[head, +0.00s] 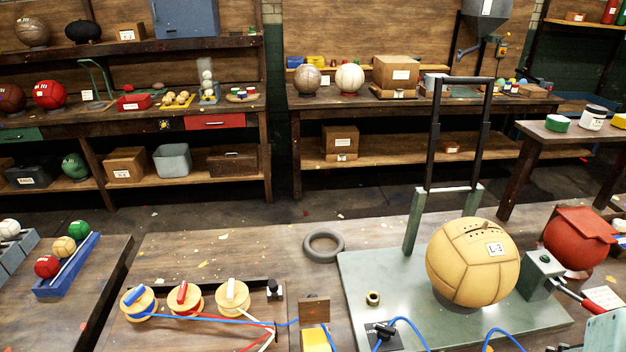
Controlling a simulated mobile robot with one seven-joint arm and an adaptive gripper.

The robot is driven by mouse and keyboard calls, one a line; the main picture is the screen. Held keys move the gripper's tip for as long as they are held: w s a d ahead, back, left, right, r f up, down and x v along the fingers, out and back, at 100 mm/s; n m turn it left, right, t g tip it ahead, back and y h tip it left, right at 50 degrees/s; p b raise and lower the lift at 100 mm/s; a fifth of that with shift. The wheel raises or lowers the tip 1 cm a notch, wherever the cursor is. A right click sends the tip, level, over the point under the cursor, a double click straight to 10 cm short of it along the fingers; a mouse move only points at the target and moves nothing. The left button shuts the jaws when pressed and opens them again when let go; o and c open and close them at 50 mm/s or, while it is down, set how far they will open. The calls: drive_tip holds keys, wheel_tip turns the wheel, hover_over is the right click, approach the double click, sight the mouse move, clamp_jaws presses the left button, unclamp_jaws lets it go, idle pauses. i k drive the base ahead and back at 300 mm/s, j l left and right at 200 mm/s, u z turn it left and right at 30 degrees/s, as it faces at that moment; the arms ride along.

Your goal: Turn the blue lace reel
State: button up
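The blue lace reel (139,309) is the leftmost of three round wooden reels on the front table. It has a blue crank-like handle (134,295) on top, pointing up and to the right. A blue lace (225,319) runs from it to the right, towards a small brown block (315,309). The reel with a red handle (185,302) and the reel with a white handle (232,297) stand to its right. My gripper is not in view.
A green-grey plate (365,285) with a tall black-handled frame (434,150) holds a tan ball (472,262) marked L-3. A grey ring (323,246) lies behind the reels. A blue ball rack (68,268) stands left. The table behind the reels is mostly clear.

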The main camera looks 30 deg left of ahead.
sight(140, 299)
drive_tip(key=u, duration=2.7)
drive_tip(key=i+j+u, duration=0.6)
drive_tip(key=i+j, duration=0.05)
drive_tip(key=j, duration=0.1)
